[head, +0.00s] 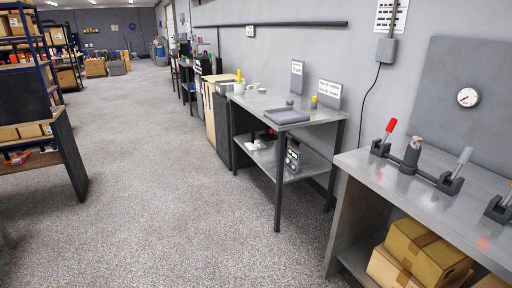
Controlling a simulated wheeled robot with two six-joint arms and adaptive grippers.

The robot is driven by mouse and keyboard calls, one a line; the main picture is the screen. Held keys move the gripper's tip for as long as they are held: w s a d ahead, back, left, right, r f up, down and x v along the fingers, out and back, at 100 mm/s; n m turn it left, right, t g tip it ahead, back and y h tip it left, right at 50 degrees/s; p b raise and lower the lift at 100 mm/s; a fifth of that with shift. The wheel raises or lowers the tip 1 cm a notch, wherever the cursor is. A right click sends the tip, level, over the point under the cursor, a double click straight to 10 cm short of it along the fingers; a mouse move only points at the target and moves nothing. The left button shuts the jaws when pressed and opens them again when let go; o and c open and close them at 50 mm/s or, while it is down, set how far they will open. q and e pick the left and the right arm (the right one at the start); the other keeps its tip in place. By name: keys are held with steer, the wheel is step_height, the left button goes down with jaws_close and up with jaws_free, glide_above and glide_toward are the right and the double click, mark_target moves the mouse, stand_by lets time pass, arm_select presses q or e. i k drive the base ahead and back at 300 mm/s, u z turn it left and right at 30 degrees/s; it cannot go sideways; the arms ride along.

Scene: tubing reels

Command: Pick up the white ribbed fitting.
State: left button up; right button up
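I cannot pick out a white ribbed fitting for certain at this distance. Small pale round pieces (259,85) lie on the far part of the middle metal table (315,114), too small to show ribs. A white item (252,145) sits on that table's lower shelf, its shape unclear. Neither of my grippers is in view.
The near right bench (430,190) carries a clamp fixture with a red lever (390,126) and a grey lever (464,155). Cardboard boxes (425,250) lie beneath it. A grey tray (286,116) is on the middle table. The speckled floor (165,180) is clear.

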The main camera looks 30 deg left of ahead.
mark_target(256, 142)
steer(key=u, duration=0.35)
steer(key=i, duration=0.7)
steer(key=u, duration=1.1)
steer(key=i, duration=1.9)
steer(key=u, duration=0.3)
steer(key=i, duration=1.6)
steer(key=z, duration=0.95)
steer(key=i, duration=1.05)
steer(key=z, duration=1.05)
steer(key=i, duration=0.5)
steer(key=z, duration=0.3)
